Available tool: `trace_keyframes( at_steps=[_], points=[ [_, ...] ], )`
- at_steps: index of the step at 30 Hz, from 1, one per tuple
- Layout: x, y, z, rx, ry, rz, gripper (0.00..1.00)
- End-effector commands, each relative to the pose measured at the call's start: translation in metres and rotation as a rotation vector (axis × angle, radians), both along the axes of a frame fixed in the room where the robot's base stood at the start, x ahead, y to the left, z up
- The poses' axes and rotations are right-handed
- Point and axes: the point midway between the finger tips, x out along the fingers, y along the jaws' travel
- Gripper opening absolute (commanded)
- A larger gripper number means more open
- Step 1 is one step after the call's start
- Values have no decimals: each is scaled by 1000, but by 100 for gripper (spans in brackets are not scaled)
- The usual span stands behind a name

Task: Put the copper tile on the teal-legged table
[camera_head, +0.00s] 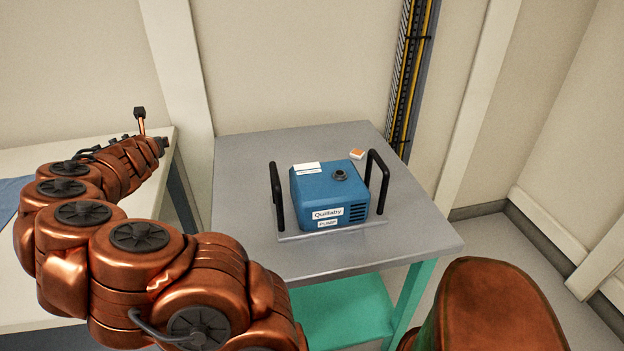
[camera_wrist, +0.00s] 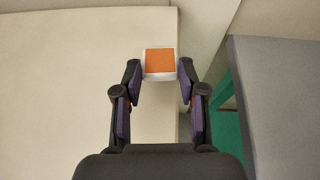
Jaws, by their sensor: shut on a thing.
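In the wrist view, my gripper (camera_wrist: 160,75) is shut on a square tile (camera_wrist: 159,62) with an orange, copper-like face and a white rim. The tile sits between the two fingertips. It shows over the right edge of a cream tabletop (camera_wrist: 60,80). The teal-legged table (camera_head: 240,170) has a grey top and stands at the centre of the head view. Its top and teal leg also show at the right of the wrist view (camera_wrist: 285,110). In the head view my arm reaches left over the cream table, and the fingers and held tile cannot be made out.
A blue pump (camera_head: 325,197) with black handles stands on a plate mid-table. A small orange-and-white piece (camera_head: 357,154) lies behind it. The grey top is clear at left and front. A gap separates it from the cream table (camera_head: 60,155), which carries a blue cloth (camera_head: 10,197).

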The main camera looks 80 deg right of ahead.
Motion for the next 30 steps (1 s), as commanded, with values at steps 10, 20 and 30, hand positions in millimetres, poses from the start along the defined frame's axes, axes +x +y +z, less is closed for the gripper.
trace_keyframes(
  at_steps=[10,20,30],
  points=[
    [-27,-32,-3,2,0,-118,17],
    [-77,-73,-7,6,-2,-309,17],
    [-161,-117,-4,6,-4,-589,17]
  ],
)
